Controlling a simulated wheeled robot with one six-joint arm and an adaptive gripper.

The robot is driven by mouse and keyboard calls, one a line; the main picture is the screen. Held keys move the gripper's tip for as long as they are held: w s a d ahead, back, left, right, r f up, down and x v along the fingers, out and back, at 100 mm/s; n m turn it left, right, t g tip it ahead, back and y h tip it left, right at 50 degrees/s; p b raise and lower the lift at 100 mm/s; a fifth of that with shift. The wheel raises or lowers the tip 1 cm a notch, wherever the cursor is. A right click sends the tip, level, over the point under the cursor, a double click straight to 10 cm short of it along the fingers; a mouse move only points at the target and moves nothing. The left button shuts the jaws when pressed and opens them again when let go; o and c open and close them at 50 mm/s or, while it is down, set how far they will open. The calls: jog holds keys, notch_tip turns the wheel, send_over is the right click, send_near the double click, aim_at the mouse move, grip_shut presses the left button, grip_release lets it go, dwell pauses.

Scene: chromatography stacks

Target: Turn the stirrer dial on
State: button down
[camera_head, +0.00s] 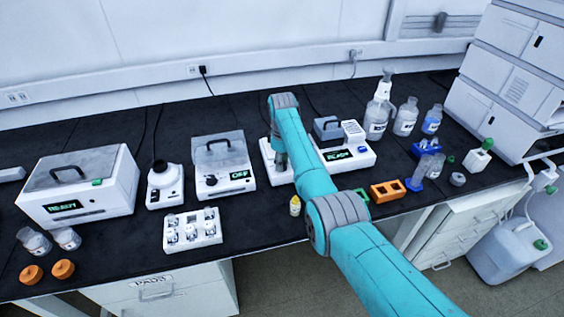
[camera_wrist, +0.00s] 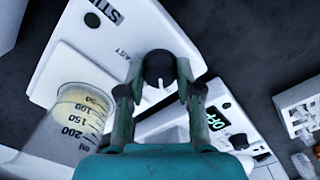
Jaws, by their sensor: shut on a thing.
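The stirrer (camera_wrist: 115,45) is a white unit with lettering starting "STI" and a round dark-green spot. Its dial (camera_wrist: 158,66) is a dark round knob with small marks around it on the white face. My gripper (camera_wrist: 155,88) is shut on the dial, one finger at each side of it. In the head view the stirrer (camera_head: 267,153) is partly hidden behind my arm, and the dial cannot be made out. A glass beaker (camera_wrist: 80,112) with pale yellow contents and volume marks stands on the stirrer, left of my gripper in the wrist view.
A lidded device (camera_head: 223,165) reading "OFF" stands left of the stirrer. A white unit (camera_head: 348,157) with a green display stands close on its right. A vial rack (camera_head: 192,230), a small yellow vial (camera_head: 295,206) and an orange rack (camera_head: 388,191) lie nearer the front.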

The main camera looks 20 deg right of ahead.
jog(key=m, duration=1.1)
jog(key=shift+a+m, duration=0.1)
jog(key=shift+m, duration=0.2)
jog(key=m, duration=1.1)
dwell(0.4)
jog(key=c, duration=0.8)
grip_release()
jog(key=shift+o, duration=0.2)
